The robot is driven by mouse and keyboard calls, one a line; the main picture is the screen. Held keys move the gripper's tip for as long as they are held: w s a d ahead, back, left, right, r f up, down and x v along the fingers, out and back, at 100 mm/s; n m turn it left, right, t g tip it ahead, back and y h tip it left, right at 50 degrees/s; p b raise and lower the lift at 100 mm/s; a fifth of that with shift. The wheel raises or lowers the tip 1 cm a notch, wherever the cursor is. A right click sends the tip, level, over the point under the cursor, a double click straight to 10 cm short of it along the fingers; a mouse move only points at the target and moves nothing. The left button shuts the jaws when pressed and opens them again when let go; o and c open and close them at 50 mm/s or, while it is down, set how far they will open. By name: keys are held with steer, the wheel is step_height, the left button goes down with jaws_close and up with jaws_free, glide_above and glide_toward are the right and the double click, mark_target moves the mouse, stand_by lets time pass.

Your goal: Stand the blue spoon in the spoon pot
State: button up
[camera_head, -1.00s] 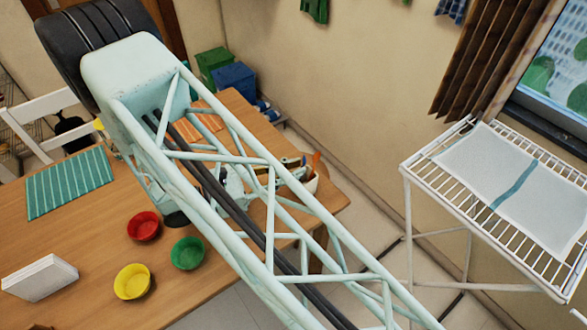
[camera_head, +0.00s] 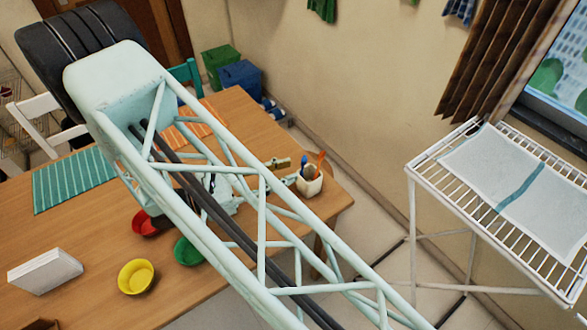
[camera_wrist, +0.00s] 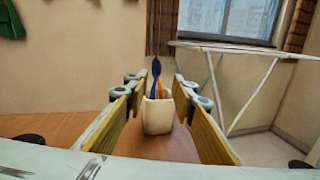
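The pale spoon pot (camera_head: 311,184) stands upright near the right end of the wooden table. The blue spoon (camera_wrist: 155,72) stands in it with its bowl up, beside an orange utensil (camera_wrist: 161,90). In the head view the blue spoon (camera_head: 307,170) and the orange utensil (camera_head: 320,160) stick up above the rim. My gripper (camera_wrist: 158,92) is open and empty, its fingers spread either side of the pot in the wrist view (camera_wrist: 158,118). My arm hides part of the gripper.
Red (camera_head: 146,224), green (camera_head: 188,250) and yellow (camera_head: 136,277) bowls sit on the table (camera_head: 90,235), with a white block (camera_head: 44,270) and a teal striped mat (camera_head: 75,180). A white drying rack (camera_head: 440,175) stands at the right.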

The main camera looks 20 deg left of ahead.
steer(key=v, duration=0.7)
steer(key=shift+s+a, duration=0.25)
steer(key=shift+a, duration=0.05)
stand_by(1.2)
steer(key=w+d+r+m+g+y, duration=0.2)
steer(key=w+d+r+m+g, duration=0.3)
steer(key=d+r, duration=0.5)
steer(key=w+d+r+m+g+y, duration=0.25)
steer(key=d+r+m+g, duration=0.35)
steer(key=d, duration=0.7)
steer(key=d+r+m+t+y+p, duration=0.2)
steer(key=d+r+m+y, duration=0.65)
steer(key=d+r, duration=0.9)
steer(key=s+d+r+m+t, duration=0.1)
steer(key=s+d+r+m, duration=0.3)
steer(key=s, duration=0.5)
steer(key=s+d+f+m+t+y+b, duration=0.1)
steer(key=s+b, duration=0.1)
steer(key=s, duration=1.7)
steer(key=shift+d+f, duration=0.25)
steer(key=shift+f, duration=0.05)
